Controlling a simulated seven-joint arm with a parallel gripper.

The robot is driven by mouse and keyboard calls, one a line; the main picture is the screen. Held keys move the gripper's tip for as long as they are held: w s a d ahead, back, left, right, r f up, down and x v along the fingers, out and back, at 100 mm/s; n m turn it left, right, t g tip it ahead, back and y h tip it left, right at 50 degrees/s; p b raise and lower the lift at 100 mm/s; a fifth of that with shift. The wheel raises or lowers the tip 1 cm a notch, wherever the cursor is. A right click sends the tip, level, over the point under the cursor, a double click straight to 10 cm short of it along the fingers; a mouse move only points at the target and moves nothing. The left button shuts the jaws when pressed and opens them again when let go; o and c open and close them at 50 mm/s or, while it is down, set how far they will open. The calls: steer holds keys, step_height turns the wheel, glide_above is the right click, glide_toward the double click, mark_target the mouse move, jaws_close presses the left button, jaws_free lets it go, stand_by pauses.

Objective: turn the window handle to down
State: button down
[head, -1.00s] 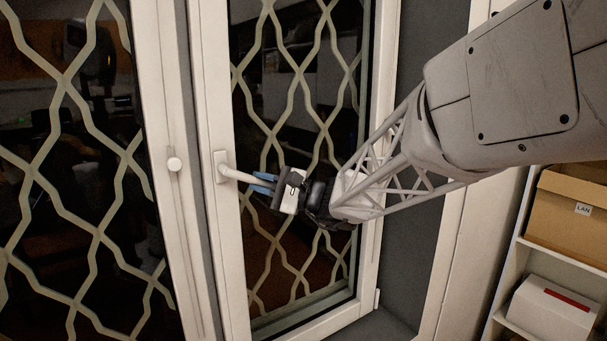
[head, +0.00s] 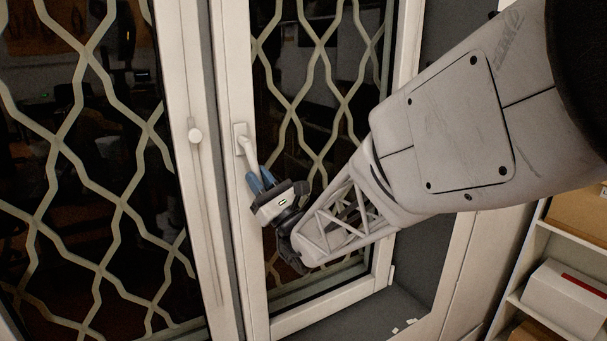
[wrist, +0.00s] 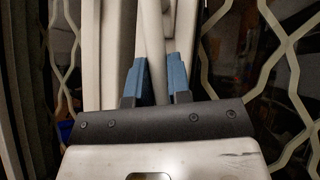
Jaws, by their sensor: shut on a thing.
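The white window handle (head: 250,153) is on the frame of the right window sash in the head view. It slants steeply down and a little to the right from its mounting plate. My gripper (head: 261,180) has its blue fingertips at the handle's lower part and is shut on it. In the wrist view, the handle (wrist: 152,50) runs between the two blue fingers of my gripper (wrist: 157,78). The handle's free end is hidden by the fingers.
Wavy bars (head: 318,100) cover the panes behind my gripper. A white shelf (head: 531,262) with boxes stands at the lower right.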

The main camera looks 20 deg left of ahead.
steer(key=shift+s+a+m+t, duration=0.25)
steer(key=shift+m+t, duration=0.65)
steer(key=c, duration=1.1)
jaws_free()
steer(key=shift+v, duration=3.9)
